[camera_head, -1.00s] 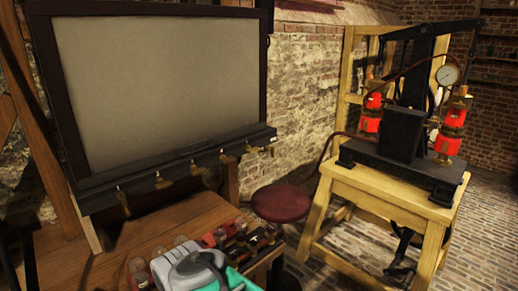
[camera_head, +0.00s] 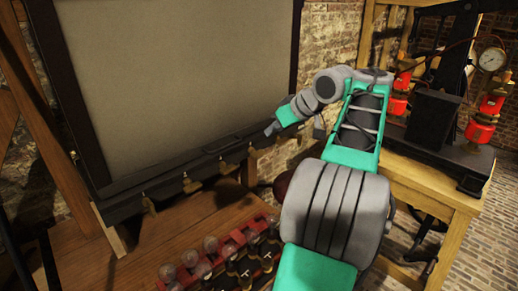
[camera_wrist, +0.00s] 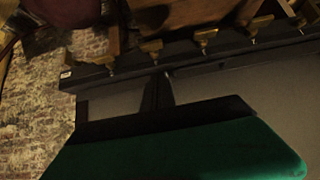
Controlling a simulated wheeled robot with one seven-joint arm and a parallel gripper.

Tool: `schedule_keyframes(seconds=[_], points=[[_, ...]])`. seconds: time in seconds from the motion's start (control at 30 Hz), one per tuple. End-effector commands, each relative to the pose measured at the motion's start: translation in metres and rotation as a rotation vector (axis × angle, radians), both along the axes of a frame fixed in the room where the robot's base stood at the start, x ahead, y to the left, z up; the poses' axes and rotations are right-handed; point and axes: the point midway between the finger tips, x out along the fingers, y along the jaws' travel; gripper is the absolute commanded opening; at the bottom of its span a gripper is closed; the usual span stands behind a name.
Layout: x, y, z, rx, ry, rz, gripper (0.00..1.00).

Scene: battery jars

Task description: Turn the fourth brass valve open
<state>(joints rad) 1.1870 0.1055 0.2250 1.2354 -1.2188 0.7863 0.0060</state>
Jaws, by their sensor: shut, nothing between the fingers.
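Several small brass valves stand in a row along the dark ledge (camera_head: 132,205) under a big grey panel. In the head view I see the leftmost valve (camera_head: 149,204), a second (camera_head: 190,183) and a third (camera_head: 227,166); those farther right are dim or partly behind my arm. The wrist view shows several valves, including one near its middle (camera_wrist: 205,38). My gripper (camera_head: 270,129) is in front of the right part of the ledge. In the wrist view its dark fingers (camera_wrist: 158,82) are together and empty, apart from the valves. I cannot tell which valves are open.
Glass jars (camera_head: 210,243) and a red-and-black rack (camera_head: 240,262) stand on the wooden bench (camera_head: 75,255) below the ledge. A pump machine with red cylinders (camera_head: 482,131) stands on a wooden stand (camera_head: 440,190) at right. A dark red stool is mostly hidden behind my arm.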

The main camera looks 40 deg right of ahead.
Motion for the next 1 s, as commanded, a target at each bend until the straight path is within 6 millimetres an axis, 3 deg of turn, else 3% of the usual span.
schedule_keyframes(seconds=[0.3,0.43,0.6,1.0], points=[[0.051,0.004,-0.051,0.003,0.002,0.004,0.00],[0.050,0.004,-0.074,0.003,0.002,0.001,0.00],[0.050,0.003,-0.088,0.000,0.001,0.001,0.00],[0.049,0.001,-0.090,-0.003,0.001,-0.001,0.00]])
